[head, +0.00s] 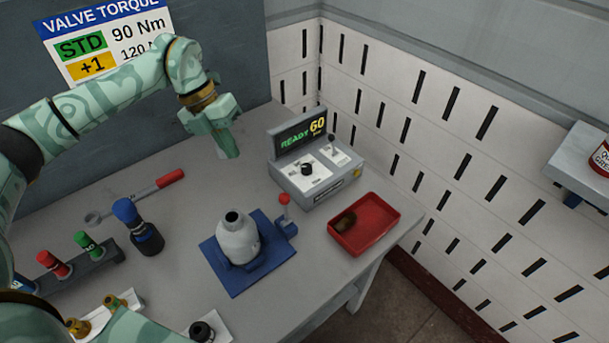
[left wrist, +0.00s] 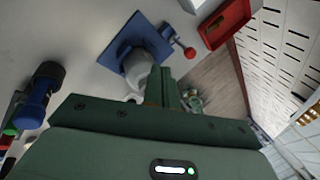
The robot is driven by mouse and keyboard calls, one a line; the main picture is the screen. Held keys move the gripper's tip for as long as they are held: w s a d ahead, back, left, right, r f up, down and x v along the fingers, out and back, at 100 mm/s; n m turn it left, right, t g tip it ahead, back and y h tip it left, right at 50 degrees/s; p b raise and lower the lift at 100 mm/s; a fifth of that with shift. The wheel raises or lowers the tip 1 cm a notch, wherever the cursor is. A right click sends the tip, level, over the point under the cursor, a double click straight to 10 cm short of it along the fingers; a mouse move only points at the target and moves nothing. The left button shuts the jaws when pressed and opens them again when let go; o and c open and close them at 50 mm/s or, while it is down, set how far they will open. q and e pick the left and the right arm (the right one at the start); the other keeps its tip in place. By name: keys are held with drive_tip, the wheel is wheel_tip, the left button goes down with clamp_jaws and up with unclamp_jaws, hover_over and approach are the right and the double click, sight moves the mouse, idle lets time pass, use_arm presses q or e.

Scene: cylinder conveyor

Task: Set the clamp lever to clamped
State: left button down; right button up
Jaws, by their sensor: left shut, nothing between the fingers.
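The clamp lever (head: 285,207) has a red knob and stands roughly upright on a blue bracket at the right side of a blue base plate (head: 222,279). A grey-white cylinder body (head: 238,240) with a dark opening stands on the plate. In the left wrist view, the lever's red knob (left wrist: 190,53) shows beyond the fingers, with the blue plate (left wrist: 121,44) and the body (left wrist: 138,70). My left gripper (head: 230,152) is shut and empty, raised above the table behind the body and lever; its fingers (left wrist: 163,88) also show in the wrist view. My right gripper is not in view.
A grey console (head: 315,177) reading "READY 60" stands behind the lever, and a red tray (head: 364,224) with a brown item lies to its right. A wrench (head: 135,195), a blue-topped tool (head: 138,227) and a rack of colored caps (head: 75,265) are at left.

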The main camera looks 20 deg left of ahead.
use_arm(q)
drive_tip(key=shift+w+d+r+m, duration=0.15)
drive_tip(key=shift+d+m, duration=0.4)
drive_tip(key=shift+m, duration=0.65)
approach(285, 209)
wheel_tip(285, 209, down, 3)
drive_tip(key=shift+w+a+f+p, duration=0.15)
drive_tip(key=shift+w+f+p, duration=0.15)
drive_tip(key=shift+w+p, duration=0.1)
